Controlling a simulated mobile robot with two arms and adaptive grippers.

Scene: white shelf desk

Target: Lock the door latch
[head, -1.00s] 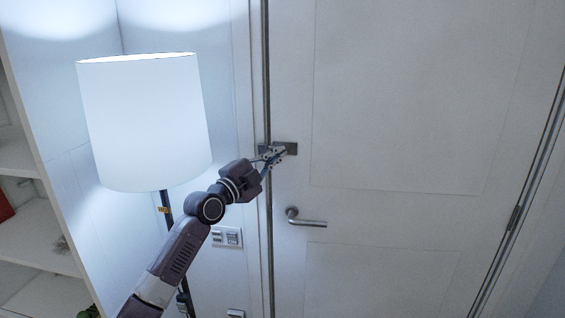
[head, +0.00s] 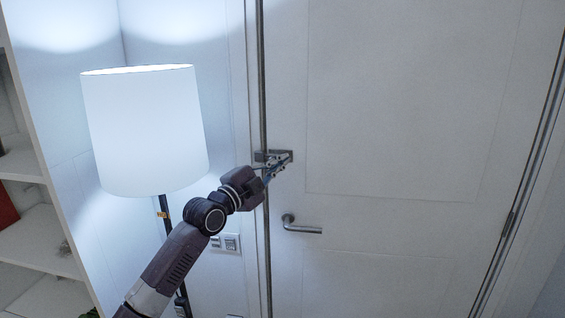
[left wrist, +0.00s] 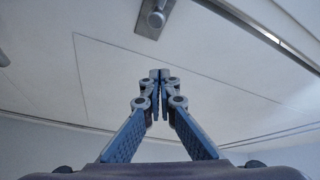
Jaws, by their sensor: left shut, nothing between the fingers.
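The door latch (head: 262,156) is a small dark metal fitting across the door's left edge, above the handle. In the left wrist view a metal plate with a round knob (left wrist: 155,18), seemingly part of the latch, shows at the top. My left gripper (head: 284,165) is at the latch, just below and in front of its right part in the head view. Its fingers are closed together with nothing between them, and in the left wrist view the fingertips (left wrist: 160,73) lie below the knob with a visible gap in the picture. Whether they touch the latch I cannot tell. My right gripper is out of view.
The white door (head: 410,110) is closed, with a lever handle (head: 301,225) below the latch. A lit floor lamp (head: 145,130) stands left, close to my left arm. Wall switches (head: 231,243) are beside the frame, and a white shelf (head: 35,240) is at far left.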

